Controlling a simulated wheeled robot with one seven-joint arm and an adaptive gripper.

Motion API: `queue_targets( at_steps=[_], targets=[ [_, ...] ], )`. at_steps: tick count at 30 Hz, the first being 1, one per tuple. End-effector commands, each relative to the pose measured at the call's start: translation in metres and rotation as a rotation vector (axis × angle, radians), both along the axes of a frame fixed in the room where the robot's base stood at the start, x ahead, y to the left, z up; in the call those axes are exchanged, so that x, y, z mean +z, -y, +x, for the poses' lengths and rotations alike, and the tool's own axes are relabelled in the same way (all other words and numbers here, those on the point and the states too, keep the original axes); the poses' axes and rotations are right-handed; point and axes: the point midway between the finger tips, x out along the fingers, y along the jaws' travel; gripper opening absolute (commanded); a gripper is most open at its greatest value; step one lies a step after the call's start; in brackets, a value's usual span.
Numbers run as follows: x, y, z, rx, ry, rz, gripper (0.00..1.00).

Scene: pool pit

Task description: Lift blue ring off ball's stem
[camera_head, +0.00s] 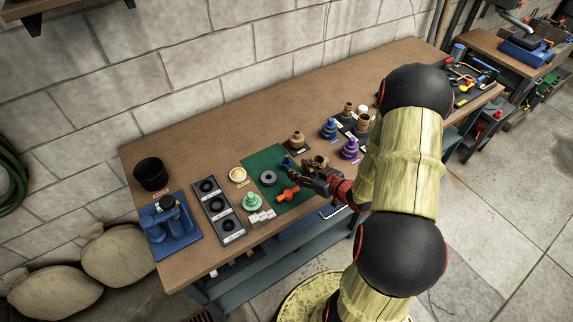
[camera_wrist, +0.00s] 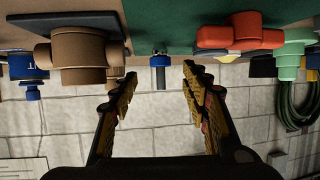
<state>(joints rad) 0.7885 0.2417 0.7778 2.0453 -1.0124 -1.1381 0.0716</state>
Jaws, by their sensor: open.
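In the wrist view, a grey stem (camera_wrist: 158,77) with a small blue band (camera_wrist: 158,54) at its base, probably the blue ring, stands out from the green mat (camera_wrist: 185,20). Any ball under it cannot be made out. My gripper (camera_wrist: 157,82) is open. Its two fingers appear on either side of the stem, with gaps on both sides. Whether the stem is within finger depth is unclear. In the head view, my gripper (camera_head: 297,170) is low over the mat (camera_head: 258,164), close to a small dark blue piece (camera_head: 286,162), partly hidden by the fingers.
An orange-red valve (camera_head: 288,194) and a grey ring (camera_head: 268,177) lie on the mat. A brass fitting (camera_wrist: 80,55) stands left of the stem in the wrist view. Blue (camera_head: 329,128) and purple (camera_head: 350,149) fittings stand right. Bare bench (camera_head: 215,140) lies behind.

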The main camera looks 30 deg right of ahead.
Motion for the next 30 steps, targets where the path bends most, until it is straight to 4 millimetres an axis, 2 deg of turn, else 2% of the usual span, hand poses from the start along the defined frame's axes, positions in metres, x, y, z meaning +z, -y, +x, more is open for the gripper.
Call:
queue_targets(
  at_steps=[6, 12, 20, 30],
  targets=[
    [-0.014, -0.007, 0.027, 0.003, -0.001, -0.002, 0.47],
    [-0.02, -0.01, 0.045, 0.002, -0.001, -0.002, 0.47],
    [-0.02, -0.01, 0.046, -0.001, -0.001, -0.001, 0.47],
    [-0.02, -0.01, 0.046, -0.001, -0.002, -0.002, 0.27]
  ],
)
